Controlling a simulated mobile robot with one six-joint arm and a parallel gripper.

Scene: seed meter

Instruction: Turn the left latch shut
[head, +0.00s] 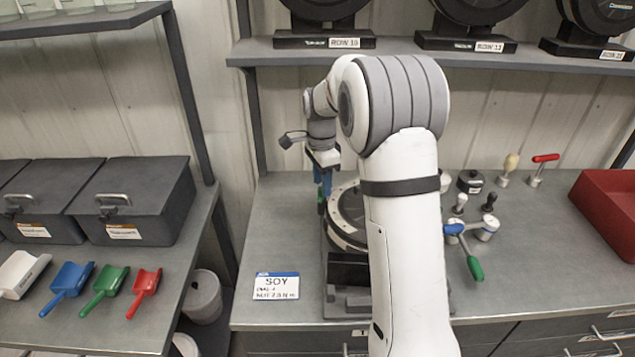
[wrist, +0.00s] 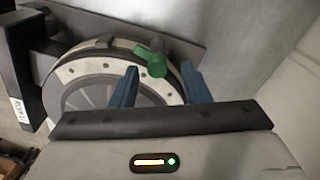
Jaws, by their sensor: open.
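The seed meter (head: 345,215) stands on the bench, a round dark disc with a pale rim, partly hidden behind my arm. The wrist view shows its disc (wrist: 85,88) and pale rim. A latch with a green handle (wrist: 152,62) sits at the rim, with a grey part beside it. My gripper (head: 324,178) points down at the left side of the meter. Its two blue fingers (wrist: 158,72) are open, with the green handle between or just beyond their tips. I cannot tell whether they touch it.
A SOY card (head: 276,286) lies left of the meter. Blue and green handled tools (head: 465,240) and several small knobs stand to the right, near a red bin (head: 608,205). A shelf (head: 400,55) with discs runs above. Scoops and dark boxes (head: 130,200) fill the left bench.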

